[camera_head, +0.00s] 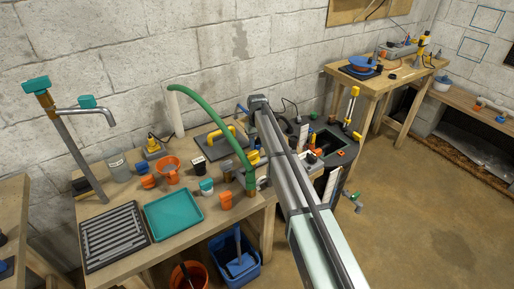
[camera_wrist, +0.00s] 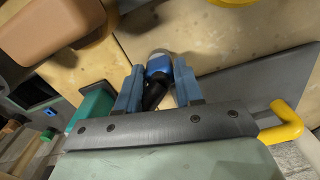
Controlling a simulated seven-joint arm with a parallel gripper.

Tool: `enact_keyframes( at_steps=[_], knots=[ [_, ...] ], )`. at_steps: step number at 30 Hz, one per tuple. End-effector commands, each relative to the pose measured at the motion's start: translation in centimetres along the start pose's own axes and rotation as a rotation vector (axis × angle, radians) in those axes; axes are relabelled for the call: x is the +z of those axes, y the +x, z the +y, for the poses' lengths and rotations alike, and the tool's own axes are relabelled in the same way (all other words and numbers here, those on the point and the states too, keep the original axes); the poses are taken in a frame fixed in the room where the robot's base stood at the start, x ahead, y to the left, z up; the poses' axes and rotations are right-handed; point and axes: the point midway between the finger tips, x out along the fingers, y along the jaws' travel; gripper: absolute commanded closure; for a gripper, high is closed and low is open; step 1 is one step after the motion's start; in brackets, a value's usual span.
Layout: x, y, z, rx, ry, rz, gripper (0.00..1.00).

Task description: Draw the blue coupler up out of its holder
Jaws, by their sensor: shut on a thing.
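The blue coupler (camera_wrist: 159,64) shows in the wrist view between my gripper's two blue fingers, with a grey rounded end and a black part (camera_wrist: 153,95) beside it. My gripper (camera_wrist: 157,72) is shut on the coupler. Its holder cannot be clearly made out, so I cannot tell whether the coupler is still seated. In the head view my arm covers the gripper; a small blue piece (camera_head: 242,109) shows left of the arm's far end, and I cannot tell whether it is the coupler or a finger.
A grey plate with a yellow handle (camera_wrist: 285,125) lies right of the gripper in the wrist view. A brown block (camera_wrist: 55,28) and a green block (camera_wrist: 92,113) are at left. In the head view, a green hose (camera_head: 215,108), teal tray (camera_head: 173,213) and orange cup (camera_head: 169,170) crowd the bench.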

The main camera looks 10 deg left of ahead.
Motion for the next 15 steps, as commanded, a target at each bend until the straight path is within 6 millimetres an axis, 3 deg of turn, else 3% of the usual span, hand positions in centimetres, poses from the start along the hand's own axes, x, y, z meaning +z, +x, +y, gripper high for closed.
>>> enact_keyframes(
  at_steps=[5, 15],
  knots=[
    [0.00, -0.01, 0.00, 0.000, 0.000, 0.000, 0.89],
    [-0.01, -0.68, 0.01, 0.000, 0.000, 0.000, 0.89]
  ],
)
